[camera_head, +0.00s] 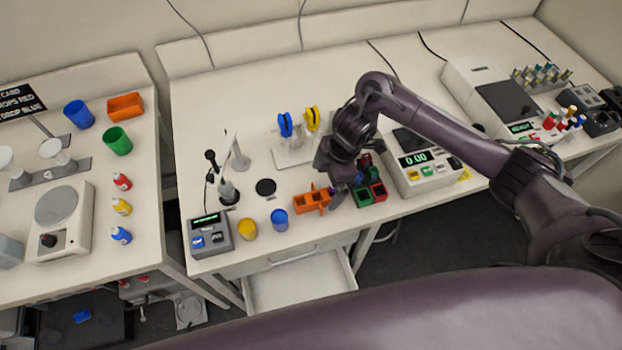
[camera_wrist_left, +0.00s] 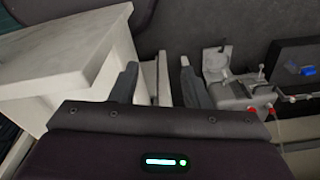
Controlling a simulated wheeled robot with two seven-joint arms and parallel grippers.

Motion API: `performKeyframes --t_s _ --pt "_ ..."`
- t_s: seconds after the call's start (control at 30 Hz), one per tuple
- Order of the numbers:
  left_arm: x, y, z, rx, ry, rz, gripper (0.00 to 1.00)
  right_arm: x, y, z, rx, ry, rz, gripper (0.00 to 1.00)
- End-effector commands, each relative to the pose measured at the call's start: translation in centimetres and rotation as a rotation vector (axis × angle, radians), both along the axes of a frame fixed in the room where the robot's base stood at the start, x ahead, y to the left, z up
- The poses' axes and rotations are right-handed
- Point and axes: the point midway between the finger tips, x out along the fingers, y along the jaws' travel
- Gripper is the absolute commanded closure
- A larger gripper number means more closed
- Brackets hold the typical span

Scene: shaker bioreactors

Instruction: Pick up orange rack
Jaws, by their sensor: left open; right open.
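The orange rack (camera_head: 309,201) sits on the middle bench near its front edge. My right gripper (camera_head: 342,190) points down at the rack's right end, above or beside it; contact cannot be made out. It is open, and the gripper and arm cover part of this area. A small purple item shows at the rack's right end. My left gripper (camera_wrist_left: 160,85) is open and empty in the left wrist view, away from the rack, with a white bench or drawer edge and the floor beyond it.
Green and red racks (camera_head: 370,194) stand just right of the orange rack. A blue cup (camera_head: 279,220) and a yellow cup (camera_head: 247,229) stand to its left. A stand with blue and yellow holders (camera_head: 293,157) is behind. An open drawer (camera_head: 300,283) juts out below.

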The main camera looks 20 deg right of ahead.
Motion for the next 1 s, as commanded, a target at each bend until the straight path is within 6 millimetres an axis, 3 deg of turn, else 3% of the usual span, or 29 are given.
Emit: performKeyframes --t_s 0.13,0.53,0.63,0.97,1.0 --pt "-1.7 0.1 -0.2 0.002 0.024 0.000 0.58 -0.1 0.4 -1.1 0.002 0.003 0.001 0.00" --pt "-1.7 0.1 -0.2 0.002 0.024 -0.001 0.58 -0.2 1.6 -5.4 0.000 0.004 0.000 0.00" --pt "-1.4 0.1 -1.9 0.001 0.019 -0.001 0.58 -0.1 1.9 -7.2 0.000 0.000 0.001 0.00" --pt "-0.8 0.1 -2.2 0.000 0.011 0.000 0.58 -0.1 2.1 -7.5 0.000 -0.001 0.000 0.00" --pt "-0.8 0.1 -2.2 0.001 0.011 0.000 0.58 -0.1 2.1 -7.5 0.000 -0.001 0.000 0.05"
